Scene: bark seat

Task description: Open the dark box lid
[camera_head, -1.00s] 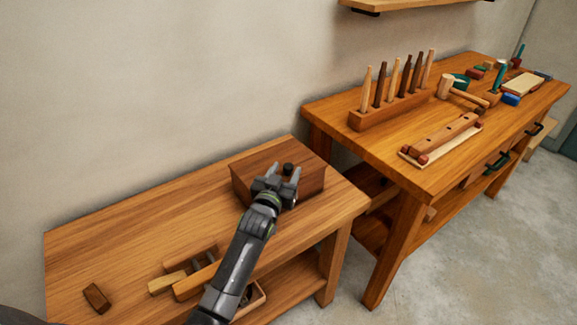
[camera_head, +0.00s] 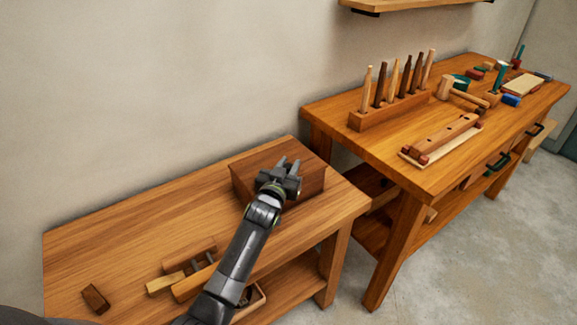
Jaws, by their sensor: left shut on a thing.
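The dark wooden box (camera_head: 312,186) stands on the near low bench, toward its right end. Its dark lid (camera_head: 258,166) lies flat on top and looks closed. My left gripper (camera_head: 289,165) is over the lid, its fingers pointing toward the wall. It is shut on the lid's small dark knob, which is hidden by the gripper. My gripper and forearm cover much of the box's front. My right gripper is not in view.
A wooden clamp-like tool (camera_head: 188,268) and a small dark block (camera_head: 96,298) lie on the low bench (camera_head: 120,240). A taller workbench (camera_head: 340,115) with a rack of tools (camera_head: 385,112) stands to the right. The wall is close behind.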

